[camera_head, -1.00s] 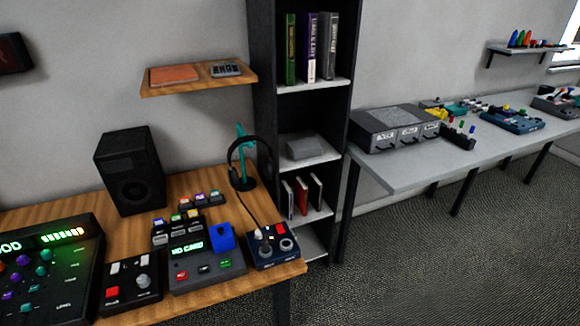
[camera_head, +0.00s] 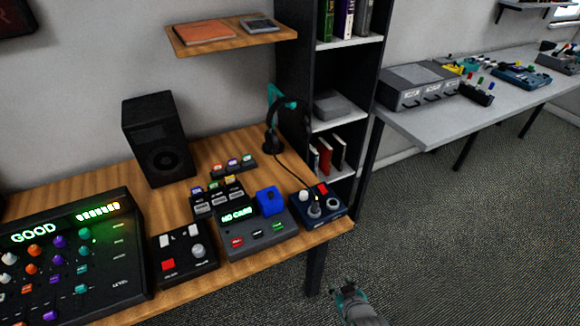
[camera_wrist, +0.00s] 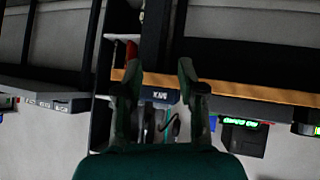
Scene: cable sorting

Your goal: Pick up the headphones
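The black headphones (camera_head: 270,137) are at the teal stand (camera_head: 281,98) on the wooden table, close to the bookcase. A dark ear cup shows low at the stand; the rest blends into the black bookcase side, so I cannot make out its outline. A thin black cable runs from there to a dark blue box at the table's right corner. My gripper (camera_head: 346,292) is low in front of the table, right of its corner and well apart from the headphones. In the wrist view my gripper (camera_wrist: 161,75) has its two fingers spread with nothing held; I cannot make out the headphones there.
A black speaker (camera_head: 157,139), a lit mixer (camera_head: 75,260) and several control boxes crowd the table. A wooden shelf (camera_head: 230,36) hangs above. The bookcase (camera_head: 340,123) stands right of the stand. The carpet (camera_head: 450,250) to the right is clear.

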